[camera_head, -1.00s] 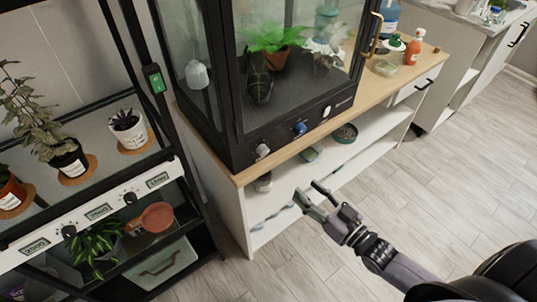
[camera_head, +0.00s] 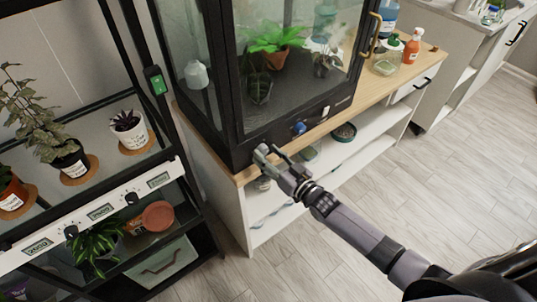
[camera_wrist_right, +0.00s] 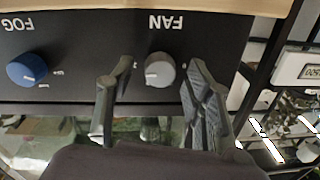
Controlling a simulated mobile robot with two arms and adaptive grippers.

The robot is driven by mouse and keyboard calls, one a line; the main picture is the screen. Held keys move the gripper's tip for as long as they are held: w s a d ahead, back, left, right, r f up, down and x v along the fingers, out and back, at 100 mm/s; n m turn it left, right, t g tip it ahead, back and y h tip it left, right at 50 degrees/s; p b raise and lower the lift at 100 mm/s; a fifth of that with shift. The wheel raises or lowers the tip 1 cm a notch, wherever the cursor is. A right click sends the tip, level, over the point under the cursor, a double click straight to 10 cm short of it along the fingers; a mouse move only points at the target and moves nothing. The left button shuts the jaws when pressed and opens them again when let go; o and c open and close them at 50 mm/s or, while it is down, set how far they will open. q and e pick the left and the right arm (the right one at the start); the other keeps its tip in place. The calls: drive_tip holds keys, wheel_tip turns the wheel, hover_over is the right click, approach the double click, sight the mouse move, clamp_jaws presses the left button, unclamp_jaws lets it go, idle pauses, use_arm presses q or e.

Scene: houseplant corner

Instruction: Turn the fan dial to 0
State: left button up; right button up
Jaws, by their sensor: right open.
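The fan dial (camera_wrist_right: 160,70) is a grey round knob on the black control panel (camera_wrist_right: 95,50) under the glass cabinet. In the right wrist view it appears below the upside-down word FAN; which mark it points to is not clear. My right gripper (camera_wrist_right: 161,67) is open, with one finger on each side of the dial and small gaps visible. In the head view my right gripper (camera_head: 264,154) is at the cabinet's lower front and hides the fan dial. My left gripper is not in view.
The blue FOG dial (camera_wrist_right: 27,69) is beside the fan dial; it also shows in the head view (camera_head: 299,128). A white switch (camera_head: 325,112) is farther right. A black plant rack (camera_head: 190,190) stands left. Open floor (camera_head: 400,190) lies in front.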

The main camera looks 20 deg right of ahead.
drive_tip(key=shift+w+a, duration=0.1)
drive_tip(key=shift+w, duration=0.05)
clamp_jaws()
idle(0.6)
